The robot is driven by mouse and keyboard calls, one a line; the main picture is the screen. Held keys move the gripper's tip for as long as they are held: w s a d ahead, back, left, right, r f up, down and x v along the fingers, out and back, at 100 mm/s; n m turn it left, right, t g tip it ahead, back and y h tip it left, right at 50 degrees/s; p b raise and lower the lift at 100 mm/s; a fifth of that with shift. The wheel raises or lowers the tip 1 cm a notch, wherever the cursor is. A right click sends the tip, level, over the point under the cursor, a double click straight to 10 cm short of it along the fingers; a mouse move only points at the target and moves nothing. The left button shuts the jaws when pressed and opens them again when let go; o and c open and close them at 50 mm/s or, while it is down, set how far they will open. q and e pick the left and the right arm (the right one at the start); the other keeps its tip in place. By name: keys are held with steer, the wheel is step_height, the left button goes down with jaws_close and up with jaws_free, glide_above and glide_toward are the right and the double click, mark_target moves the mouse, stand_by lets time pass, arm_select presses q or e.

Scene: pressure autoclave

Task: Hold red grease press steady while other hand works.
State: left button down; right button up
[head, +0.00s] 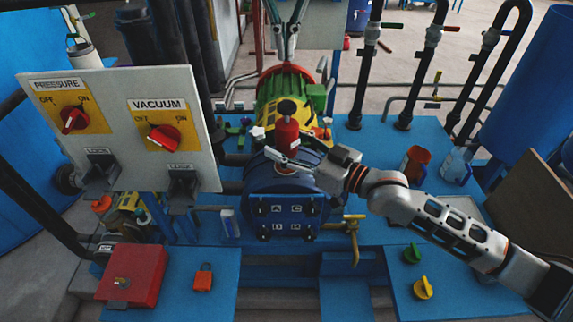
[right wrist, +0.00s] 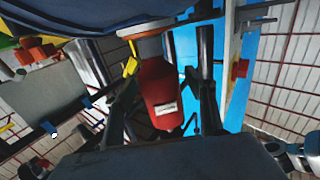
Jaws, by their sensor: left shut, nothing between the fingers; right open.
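The red grease press (head: 287,138) stands upright on the blue round housing (head: 262,190) in the head view, with a dark knob on top. My right gripper (head: 280,162) is open at the lower part of the press. In the right wrist view the red body (right wrist: 160,88) with a white label shows between my two dark fingers, which stand apart from it on both sides; contact is not visible.
A grey panel (head: 130,130) with PRESSURE and VACUUM knobs stands at the left. Black pipes (head: 365,70) rise at the back right. A yellow valve (head: 353,230) sticks out at the housing's lower right.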

steer(key=v, duration=1.2)
